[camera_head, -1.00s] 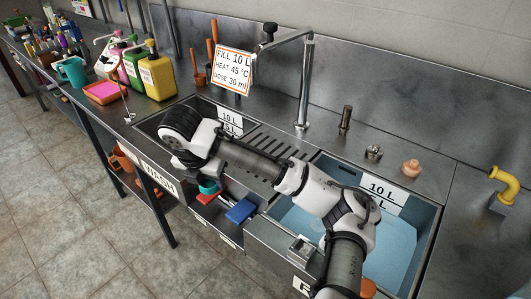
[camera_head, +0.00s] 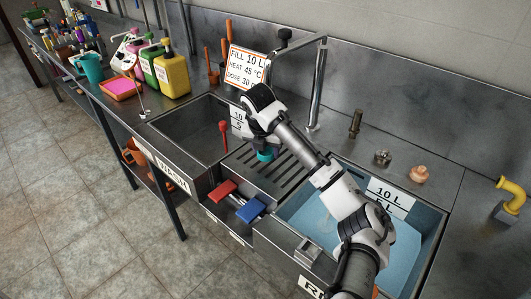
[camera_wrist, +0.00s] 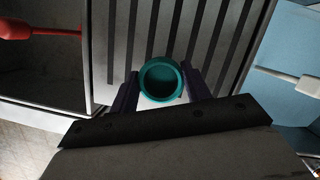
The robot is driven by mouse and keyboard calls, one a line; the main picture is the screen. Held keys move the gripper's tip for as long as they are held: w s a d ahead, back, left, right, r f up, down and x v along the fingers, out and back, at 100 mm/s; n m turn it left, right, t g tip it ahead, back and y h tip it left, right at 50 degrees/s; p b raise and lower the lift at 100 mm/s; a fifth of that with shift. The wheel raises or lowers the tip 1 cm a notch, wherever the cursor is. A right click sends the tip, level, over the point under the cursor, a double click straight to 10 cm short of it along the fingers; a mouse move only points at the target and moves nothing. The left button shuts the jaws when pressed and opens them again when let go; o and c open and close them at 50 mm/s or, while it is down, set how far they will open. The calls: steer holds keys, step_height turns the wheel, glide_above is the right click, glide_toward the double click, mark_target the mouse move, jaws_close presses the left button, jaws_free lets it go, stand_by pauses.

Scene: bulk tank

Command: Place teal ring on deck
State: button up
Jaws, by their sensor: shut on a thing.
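The teal ring (camera_wrist: 161,97) sits between the two dark fingers of my gripper (camera_wrist: 161,84) in the wrist view. My gripper is shut on it. In the head view the ring shows as a small teal piece (camera_head: 266,155) below my wrist, over the slotted metal deck (camera_head: 262,178) between the two sinks. The slots of the deck (camera_wrist: 212,40) lie behind the ring in the wrist view. I cannot tell whether the ring touches the deck.
The wash sink (camera_head: 190,130) is left, with a red-handled tool (camera_head: 224,130) in it. The blue-lined rinse sink (camera_head: 310,222) is right. A red block (camera_head: 222,190) and a blue block (camera_head: 250,211) are at the deck's front. A tap (camera_head: 318,85) and sign (camera_head: 246,67) stand behind.

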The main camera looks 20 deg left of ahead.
mark_target(266, 165)
steer(key=shift+f, duration=1.25)
steer(key=shift+s+f, duration=0.1)
steer(key=shift+f, duration=0.45)
steer(key=o, duration=1.2)
steer(key=shift+a, duration=0.1)
steer(key=shift+f, duration=0.1)
steer(key=v, duration=0.3)
steer(key=b+v, duration=0.1)
steer(key=v, duration=0.2)
steer(key=shift+r, duration=0.25)
steer(key=s, duration=0.4)
steer(key=s+b, duration=0.1)
steer(key=s, duration=0.2)
steer(key=s+b, duration=0.1)
steer(key=s, duration=0.3)
steer(key=shift+s+d, duration=0.3)
steer(key=shift+d, duration=0.1)
